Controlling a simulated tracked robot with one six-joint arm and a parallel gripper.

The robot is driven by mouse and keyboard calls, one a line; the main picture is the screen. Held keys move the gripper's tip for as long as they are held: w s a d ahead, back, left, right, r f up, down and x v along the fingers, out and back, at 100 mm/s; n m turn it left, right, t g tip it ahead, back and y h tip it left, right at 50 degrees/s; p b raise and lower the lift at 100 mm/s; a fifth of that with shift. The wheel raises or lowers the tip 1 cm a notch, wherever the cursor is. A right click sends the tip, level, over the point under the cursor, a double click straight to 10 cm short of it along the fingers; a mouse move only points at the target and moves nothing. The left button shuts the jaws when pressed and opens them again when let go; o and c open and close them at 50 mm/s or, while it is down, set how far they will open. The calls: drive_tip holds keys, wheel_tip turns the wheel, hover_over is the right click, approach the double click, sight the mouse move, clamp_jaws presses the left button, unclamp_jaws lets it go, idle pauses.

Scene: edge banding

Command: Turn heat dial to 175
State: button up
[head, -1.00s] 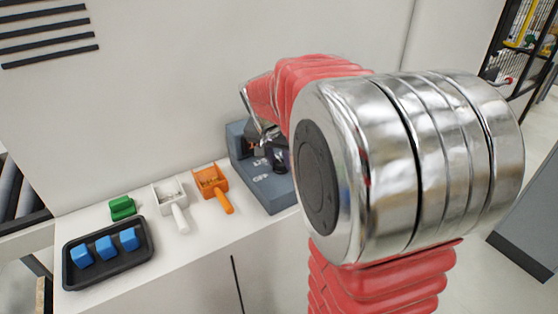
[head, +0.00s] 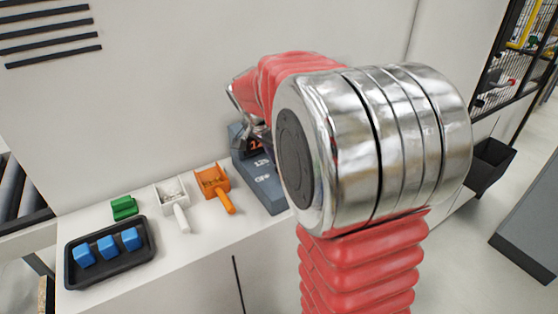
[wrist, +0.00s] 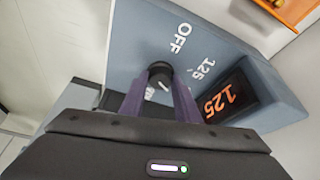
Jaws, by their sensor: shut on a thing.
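The heat control box (head: 265,190) is blue-grey and stands on the white counter, partly hidden behind my arm in the head view. In the wrist view the box (wrist: 215,55) shows printed OFF and 125 marks and a lit orange display (wrist: 221,102) reading 125. The black heat dial (wrist: 160,70) sits between my gripper's (wrist: 160,84) two purplish fingertips, which are shut on it. A small white mark shows on the dial; its exact direction is hard to tell.
Left of the box on the counter are an orange scoop (head: 212,181), a white scoop (head: 173,198), a green block (head: 124,207) and a black tray (head: 110,271) with blue blocks (head: 107,247). A wall stands close behind.

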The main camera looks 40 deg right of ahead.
drive_tip(key=o, duration=1)
drive_tip(key=shift+o, duration=0.2)
drive_tip(key=v, duration=1.3)
drive_tip(key=shift+a+r, duration=0.2)
drive_tip(key=shift+r, duration=0.1)
